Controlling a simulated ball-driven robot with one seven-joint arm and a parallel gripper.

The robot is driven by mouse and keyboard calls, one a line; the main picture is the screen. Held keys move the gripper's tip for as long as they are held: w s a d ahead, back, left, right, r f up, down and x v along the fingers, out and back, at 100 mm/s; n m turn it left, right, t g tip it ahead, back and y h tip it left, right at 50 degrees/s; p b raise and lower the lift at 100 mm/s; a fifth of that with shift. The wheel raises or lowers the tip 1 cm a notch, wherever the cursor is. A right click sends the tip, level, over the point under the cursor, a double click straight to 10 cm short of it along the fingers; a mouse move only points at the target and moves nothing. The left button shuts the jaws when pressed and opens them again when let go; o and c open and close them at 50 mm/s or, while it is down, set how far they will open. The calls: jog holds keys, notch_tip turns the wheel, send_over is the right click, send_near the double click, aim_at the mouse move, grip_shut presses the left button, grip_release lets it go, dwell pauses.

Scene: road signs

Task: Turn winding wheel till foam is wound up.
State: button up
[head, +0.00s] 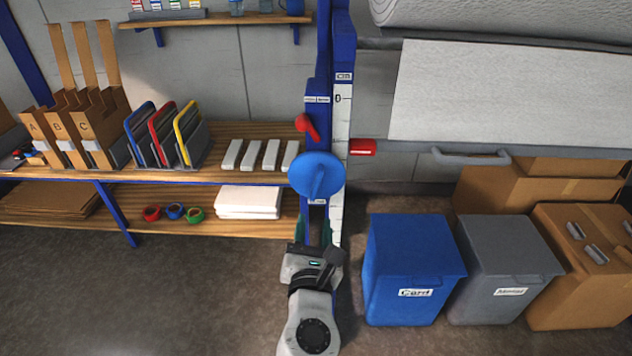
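The winding wheel (318,175) is a blue disc with a raised grip across its face, on the front of a blue upright post (318,90). The foam (515,90) hangs as a wide pale sheet on the right, below a thick grey-white roll (500,14) at the top edge. My gripper (314,232) is in the lower middle, just below the wheel and in front of the post. I cannot see it touching the wheel. Its fingers are small and dark, partly hidden by my wrist, so their opening is unclear.
A red lever (308,126) and a red block (362,147) sit by the wheel. A blue bin (410,265) and a grey bin (505,265) stand at right beside cardboard boxes (575,265). A wooden shelf bench (230,150) is at left. Floor at lower left is clear.

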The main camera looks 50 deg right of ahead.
aim_at(316, 189)
jog(key=p+x, duration=0.1)
jog(key=x, duration=0.9)
jog(key=shift+w+d, duration=0.2)
jog(key=shift+d, duration=0.05)
grip_shut()
